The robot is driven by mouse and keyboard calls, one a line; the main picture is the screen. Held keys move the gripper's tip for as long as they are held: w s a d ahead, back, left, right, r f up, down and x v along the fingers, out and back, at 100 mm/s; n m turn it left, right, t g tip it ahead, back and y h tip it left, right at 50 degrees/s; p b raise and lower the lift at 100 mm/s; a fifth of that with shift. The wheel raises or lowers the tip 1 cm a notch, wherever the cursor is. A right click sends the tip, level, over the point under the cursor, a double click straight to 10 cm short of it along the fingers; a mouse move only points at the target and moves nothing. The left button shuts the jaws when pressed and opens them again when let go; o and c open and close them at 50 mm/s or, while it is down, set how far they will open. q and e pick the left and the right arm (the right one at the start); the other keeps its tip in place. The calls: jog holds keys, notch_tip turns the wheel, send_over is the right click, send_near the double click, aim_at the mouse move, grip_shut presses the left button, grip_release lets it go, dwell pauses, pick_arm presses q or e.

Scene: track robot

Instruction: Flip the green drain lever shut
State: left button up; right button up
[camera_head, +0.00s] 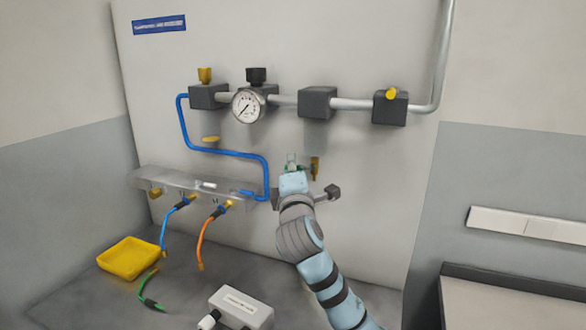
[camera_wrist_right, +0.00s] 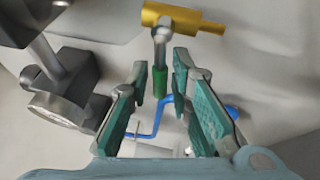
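The green drain lever (camera_wrist_right: 160,80) shows in the right wrist view as a green sleeve on a metal stem. It hangs from a brass valve body (camera_wrist_right: 165,14), which also shows in the head view (camera_head: 315,166). My right gripper (camera_wrist_right: 158,72) is open, with its teal-padded fingers on either side of the lever and a gap on both sides. In the head view my right gripper (camera_head: 292,160) is in front of the panel, just left of the brass valve. There I cannot tell the lever from the green finger pads. My left gripper is not in view.
A pipe with dark blocks and a round gauge (camera_head: 248,106) runs above. A blue hose (camera_head: 228,153) curves at the left. A metal shelf (camera_head: 165,181) holds blue and orange hoses. A yellow tray (camera_head: 128,258) and a grey box (camera_head: 241,306) stand below.

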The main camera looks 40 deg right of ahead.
grip_shut()
jog(key=shift+r+m+h, duration=0.2)
jog(key=shift+m+h, duration=0.1)
jog(key=shift+m, duration=0.4)
jog(key=shift+o, duration=2.3)
grip_release()
jog(key=v, duration=1.2)
jog(key=shift+d+f, duration=0.1)
